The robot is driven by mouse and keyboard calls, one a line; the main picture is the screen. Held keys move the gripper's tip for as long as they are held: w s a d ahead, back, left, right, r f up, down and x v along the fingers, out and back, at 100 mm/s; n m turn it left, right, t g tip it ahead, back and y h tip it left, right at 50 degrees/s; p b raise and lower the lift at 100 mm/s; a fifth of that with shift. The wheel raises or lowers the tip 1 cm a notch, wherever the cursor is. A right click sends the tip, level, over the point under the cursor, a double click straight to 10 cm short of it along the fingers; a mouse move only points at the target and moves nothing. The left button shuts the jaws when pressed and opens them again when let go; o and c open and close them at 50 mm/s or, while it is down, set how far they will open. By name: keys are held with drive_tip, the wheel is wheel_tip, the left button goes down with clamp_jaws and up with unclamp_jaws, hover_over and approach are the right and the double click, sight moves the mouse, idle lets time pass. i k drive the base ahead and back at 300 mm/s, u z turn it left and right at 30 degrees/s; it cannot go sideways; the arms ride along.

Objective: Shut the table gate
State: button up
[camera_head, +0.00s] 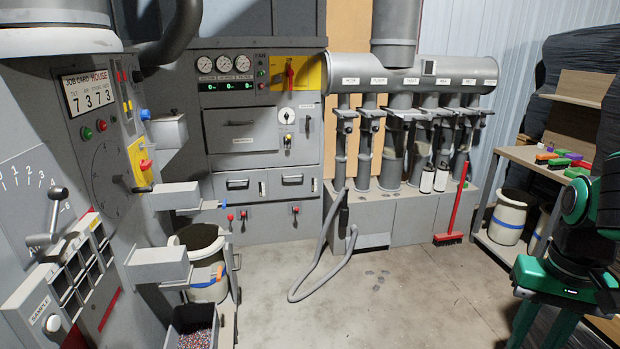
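A grey horizontal duct (415,72) along the back wall carries several small white labels, too small to read for certain. Below it hang several vertical drop pipes, each with a small gate fitting near its top, such as the leftmost gate (346,114) and the one beside it (372,114). I cannot tell which is the table gate, nor whether each gate is open or shut. My gripper does not show in this view.
A red broom (455,215) leans at the duct's base cabinet. A grey hose (318,283) loops onto the floor. A bin of granules (196,322) and a bucket (206,268) stand left. A workbench (527,160) is at right.

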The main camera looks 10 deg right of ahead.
sight(415, 116)
drive_tip(key=z, duration=0.1)
drive_tip(key=i, duration=1.15)
drive_tip(key=z, duration=0.3)
drive_tip(key=i, duration=2.1)
drive_tip(key=z, duration=0.15)
